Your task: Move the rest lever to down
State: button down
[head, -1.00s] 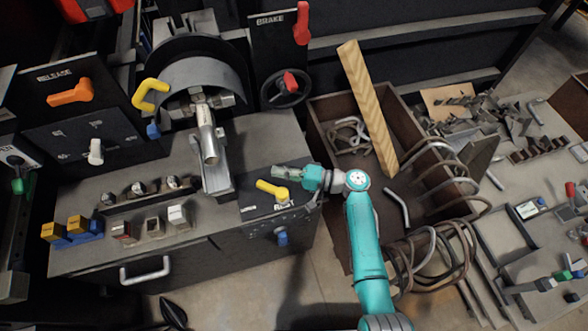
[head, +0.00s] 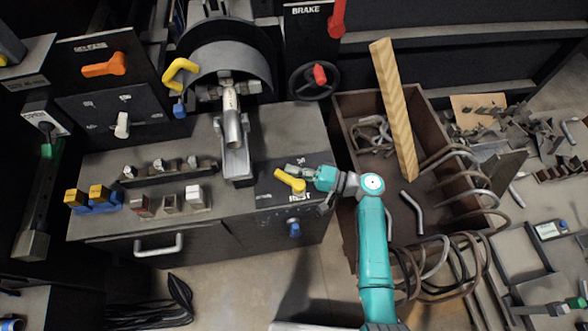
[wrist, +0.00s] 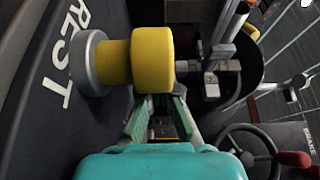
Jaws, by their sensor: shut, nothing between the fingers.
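The yellow rest lever (head: 289,181) sits on the dark panel marked REST at the right end of the bench. In the head view its arm points up and to the left from its hub. My gripper (head: 294,169) is shut and empty, just above and beside the lever. In the wrist view the yellow lever (wrist: 150,60) fills the upper left, seen close.
A blue knob (head: 294,228) is on the bench front below the lever. A brown crate (head: 345,150) with a wooden plank (head: 393,105) and bent rods stands to the right. The brake wheel (head: 314,83) is behind. A grey clamp slide (head: 236,160) lies left of the gripper.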

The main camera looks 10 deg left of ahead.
jog(key=shift+s+a+n+g, duration=0.2)
jog(key=shift+n+g, duration=0.3)
jog(key=shift+g, duration=0.3)
jog(key=shift+s+a, duration=0.35)
jog(key=shift+a, duration=0.15)
jog(key=g, duration=0.1)
jog(key=n+g, duration=0.1)
jog(key=shift+s+a+n+g, duration=0.1)
jog(key=shift+a+n+g, duration=0.05)
jog(key=shift+n+g, duration=0.15)
jog(key=shift+s+a+f, duration=0.1)
jog(key=shift+s+a, duration=0.1)
jog(key=shift+s, duration=0.2)
